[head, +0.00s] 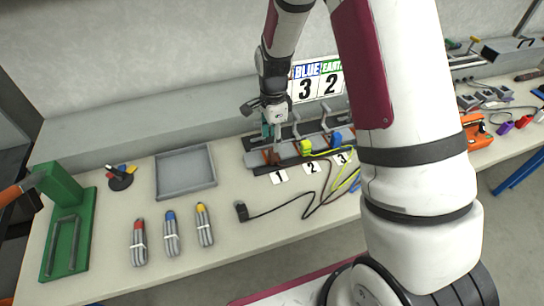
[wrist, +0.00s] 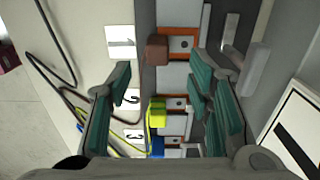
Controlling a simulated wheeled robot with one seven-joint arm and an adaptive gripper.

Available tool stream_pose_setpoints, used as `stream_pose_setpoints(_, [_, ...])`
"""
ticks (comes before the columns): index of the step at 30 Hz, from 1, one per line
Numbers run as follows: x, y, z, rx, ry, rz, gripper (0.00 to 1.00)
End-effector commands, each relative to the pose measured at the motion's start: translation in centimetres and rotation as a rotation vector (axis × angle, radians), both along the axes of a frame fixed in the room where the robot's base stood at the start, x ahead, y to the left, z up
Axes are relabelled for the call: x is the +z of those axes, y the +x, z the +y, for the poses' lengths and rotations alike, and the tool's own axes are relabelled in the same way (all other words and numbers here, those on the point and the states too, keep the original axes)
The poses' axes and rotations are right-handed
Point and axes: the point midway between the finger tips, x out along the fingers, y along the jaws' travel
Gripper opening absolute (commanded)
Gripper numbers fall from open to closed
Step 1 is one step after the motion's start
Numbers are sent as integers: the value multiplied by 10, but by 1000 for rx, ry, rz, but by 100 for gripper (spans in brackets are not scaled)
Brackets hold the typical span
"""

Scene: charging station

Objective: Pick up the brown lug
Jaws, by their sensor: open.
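The brown lug (wrist: 157,48) is a small dark brown block at the first orange-framed position of the grey rack, in the upper middle of the wrist view. In the head view, the brown lug (head: 272,158) is small and partly hidden behind my gripper (head: 267,132), above the label "1". In the wrist view, my gripper (wrist: 163,78) is open, with teal-lined fingers on both sides. The brown lug shows between and just beyond the fingertips. I cannot tell the exact gap. Nothing is held.
A yellow-green lug (wrist: 156,112) and a blue lug (wrist: 155,147) sit along the same rack (head: 257,160). Grey levers stand behind them. Cables (head: 320,200) lie in front. A grey tray (head: 160,192) and bundled leads (head: 171,235) lie left.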

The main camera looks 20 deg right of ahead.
Motion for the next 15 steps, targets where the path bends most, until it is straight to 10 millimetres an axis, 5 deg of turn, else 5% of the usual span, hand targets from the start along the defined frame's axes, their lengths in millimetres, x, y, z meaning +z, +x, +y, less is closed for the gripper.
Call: stream_pose_setpoints(15, [-53, -5, 6, 1, 0, 2, 47])
